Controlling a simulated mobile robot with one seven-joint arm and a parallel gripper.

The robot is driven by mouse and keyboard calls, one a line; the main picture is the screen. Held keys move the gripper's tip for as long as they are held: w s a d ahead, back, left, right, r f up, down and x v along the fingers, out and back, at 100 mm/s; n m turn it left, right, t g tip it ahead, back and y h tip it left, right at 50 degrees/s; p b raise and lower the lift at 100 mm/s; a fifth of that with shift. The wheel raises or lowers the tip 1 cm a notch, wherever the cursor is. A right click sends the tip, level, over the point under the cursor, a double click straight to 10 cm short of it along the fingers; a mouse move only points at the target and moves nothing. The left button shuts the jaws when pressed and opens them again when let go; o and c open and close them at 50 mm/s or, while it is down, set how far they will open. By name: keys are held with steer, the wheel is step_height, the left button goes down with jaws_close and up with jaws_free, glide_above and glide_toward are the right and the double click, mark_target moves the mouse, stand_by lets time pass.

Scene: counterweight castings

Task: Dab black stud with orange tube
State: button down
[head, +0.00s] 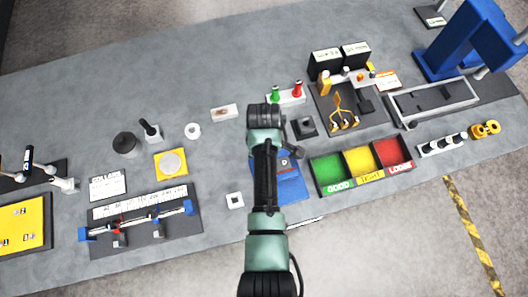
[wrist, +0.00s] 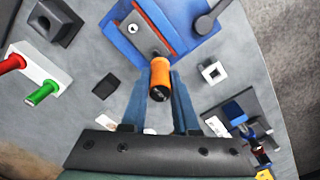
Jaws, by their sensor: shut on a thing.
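In the wrist view my gripper (wrist: 161,76) is shut on an orange tube (wrist: 160,76). The tube's dark end faces the camera, and its far end points toward a blue fixture (wrist: 118,38). The fixture, partly hidden by my arm in the head view (head: 291,184), carries a grey plate (wrist: 148,18) with a light ring on it. The tube's far end overlaps the fixture's near edge in the picture; I cannot tell whether they touch. I cannot make out a black stud for certain; the tube and fingers may cover it.
A white holder (wrist: 31,80) with a red tube (wrist: 12,63) and a green tube (wrist: 42,93) stands at left. A dark square block (wrist: 54,21) is beyond it. Green, yellow and red trays (head: 361,166) lie right of my arm.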

steer(key=shift+f+b, duration=0.45)
steer(key=shift+f, duration=0.2)
stand_by(0.4)
steer(key=shift+s+f, duration=0.1)
stand_by(1.3)
steer(key=shift+r+p, duration=1.25)
steer(key=shift+p, duration=0.05)
steer(key=shift+r, duration=1.8)
